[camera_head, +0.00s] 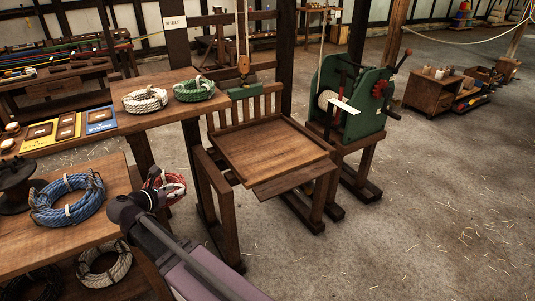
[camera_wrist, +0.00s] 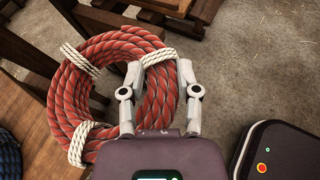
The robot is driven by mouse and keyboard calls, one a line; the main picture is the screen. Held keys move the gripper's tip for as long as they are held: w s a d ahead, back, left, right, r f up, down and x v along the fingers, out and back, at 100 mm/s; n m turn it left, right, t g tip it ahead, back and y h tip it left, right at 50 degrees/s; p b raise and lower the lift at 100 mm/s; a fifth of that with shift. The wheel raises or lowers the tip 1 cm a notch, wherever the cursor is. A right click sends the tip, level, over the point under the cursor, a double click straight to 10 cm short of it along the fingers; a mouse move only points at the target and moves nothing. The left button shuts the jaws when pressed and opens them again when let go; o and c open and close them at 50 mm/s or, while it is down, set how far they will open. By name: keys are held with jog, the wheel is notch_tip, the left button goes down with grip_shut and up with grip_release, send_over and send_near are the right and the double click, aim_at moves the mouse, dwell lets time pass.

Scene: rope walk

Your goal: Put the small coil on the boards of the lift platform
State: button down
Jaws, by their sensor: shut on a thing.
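My gripper (camera_head: 154,188) is shut on a red rope coil (camera_head: 177,184), left of the lift platform and beside the near bench. In the wrist view the fingers (camera_wrist: 160,76) grip the right side of the red coil (camera_wrist: 66,103), which has white ties. The coil is clear of the platform in the head view, and partly hidden there by my gripper. The lift platform (camera_head: 262,150) is a wooden tray of boards with a slatted back and a front flap, hanging by a rope and pulley. Its boards are bare.
A white coil (camera_head: 145,99) and a green coil (camera_head: 194,89) lie on the shelf-side bench. A blue coil (camera_head: 67,200) lies on the near bench (camera_head: 115,178). A green winch (camera_head: 350,98) stands right of the platform. The floor at right is open.

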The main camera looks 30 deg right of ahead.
notch_tip(320, 180, down, 11)
jog(key=b, duration=1)
jog(key=shift+f, duration=0.2)
